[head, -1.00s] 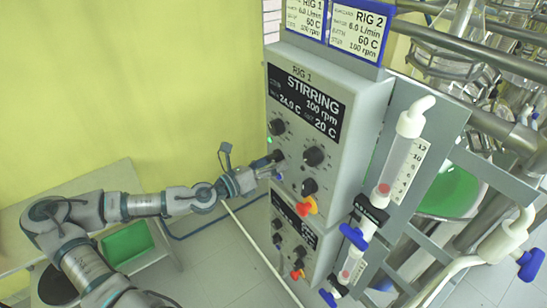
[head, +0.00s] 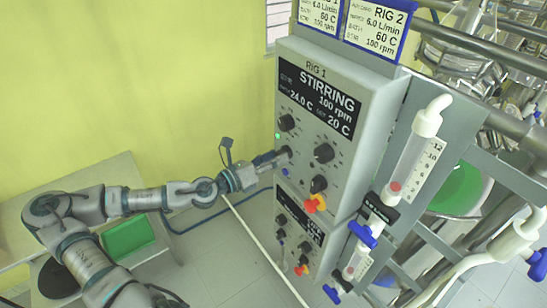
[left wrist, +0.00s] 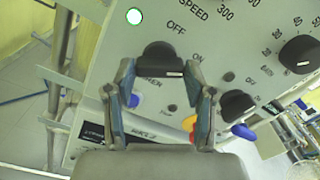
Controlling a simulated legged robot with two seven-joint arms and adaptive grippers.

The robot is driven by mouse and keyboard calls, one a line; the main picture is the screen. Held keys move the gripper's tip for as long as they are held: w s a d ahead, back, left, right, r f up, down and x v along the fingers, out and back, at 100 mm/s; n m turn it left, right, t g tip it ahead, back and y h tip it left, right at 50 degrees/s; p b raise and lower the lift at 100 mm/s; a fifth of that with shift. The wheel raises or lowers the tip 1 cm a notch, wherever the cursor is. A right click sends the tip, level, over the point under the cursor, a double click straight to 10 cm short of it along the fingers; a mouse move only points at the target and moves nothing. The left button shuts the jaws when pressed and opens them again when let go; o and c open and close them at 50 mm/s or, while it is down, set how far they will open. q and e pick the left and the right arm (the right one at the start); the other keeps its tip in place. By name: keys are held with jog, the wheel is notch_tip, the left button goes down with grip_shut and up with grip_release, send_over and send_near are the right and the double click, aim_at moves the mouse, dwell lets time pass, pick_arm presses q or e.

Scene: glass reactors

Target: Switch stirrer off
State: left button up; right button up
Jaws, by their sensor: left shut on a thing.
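The RIG 1 control box (head: 335,97) stands at centre in the head view. Its display (head: 319,97) reads STIRRING, 100 rpm. My left gripper (head: 284,156) reaches its front from the left. In the left wrist view my left gripper (left wrist: 160,71) is shut on a black knob (left wrist: 158,56), one finger on each side. OFF and ON are printed beside this knob, and its white mark faces the lower right. A green-ringed lamp (left wrist: 134,16) is lit above it. In the head view the gripper mostly hides this knob. My right gripper is not in view.
Other black knobs (head: 323,152) and a red-yellow knob (head: 316,203) sit close to the gripper. A second control box (head: 300,235) is below. A flow tube (head: 413,160) with blue valves stands to the right. The floor left of the boxes is open.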

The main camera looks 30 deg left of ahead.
pick_arm(q)
jog(key=n+b, duration=0.5)
jog(key=n, duration=0.7)
jog(key=shift+f, duration=0.2)
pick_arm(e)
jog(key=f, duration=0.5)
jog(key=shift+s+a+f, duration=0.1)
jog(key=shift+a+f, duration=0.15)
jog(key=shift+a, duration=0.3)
